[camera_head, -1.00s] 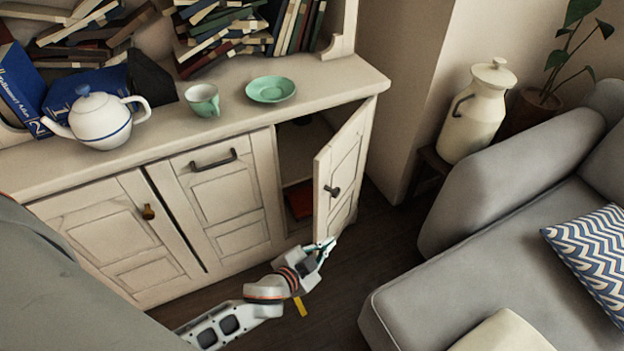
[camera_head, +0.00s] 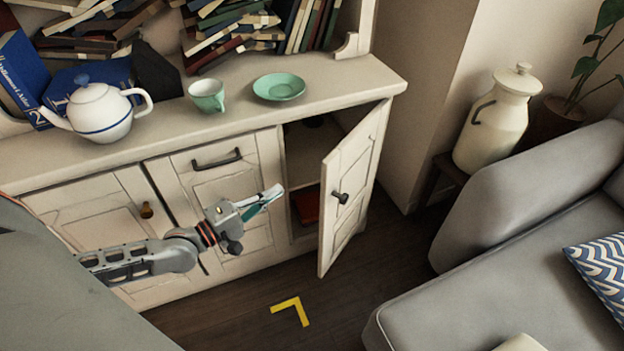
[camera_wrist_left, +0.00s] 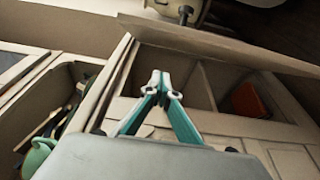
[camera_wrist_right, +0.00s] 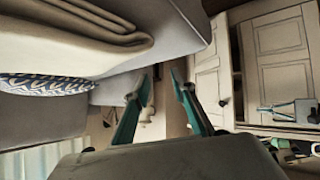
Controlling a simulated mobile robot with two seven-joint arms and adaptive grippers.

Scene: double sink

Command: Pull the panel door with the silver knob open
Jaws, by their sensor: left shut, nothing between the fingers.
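The panel door (camera_head: 350,170) with the small dark-grey knob (camera_head: 341,197) stands partly open at the right end of the cream cabinet, swung out from its opening. The left wrist view also shows this door (camera_wrist_left: 225,45) and its knob (camera_wrist_left: 185,12). My left gripper (camera_head: 275,192) is shut and empty. It is left of the door's free edge, in front of the cabinet, and appears apart from the door. Its fingertips meet in the left wrist view (camera_wrist_left: 161,78). My right gripper (camera_wrist_right: 160,82) is open and empty; the head view does not show it.
A red object (camera_head: 306,205) lies inside the open compartment. A teapot (camera_head: 100,112), a green cup (camera_head: 207,96) and a saucer (camera_head: 279,87) stand on the cabinet top. A grey sofa (camera_head: 500,260) is at the right. Floor with a yellow corner mark (camera_head: 292,307) is clear between.

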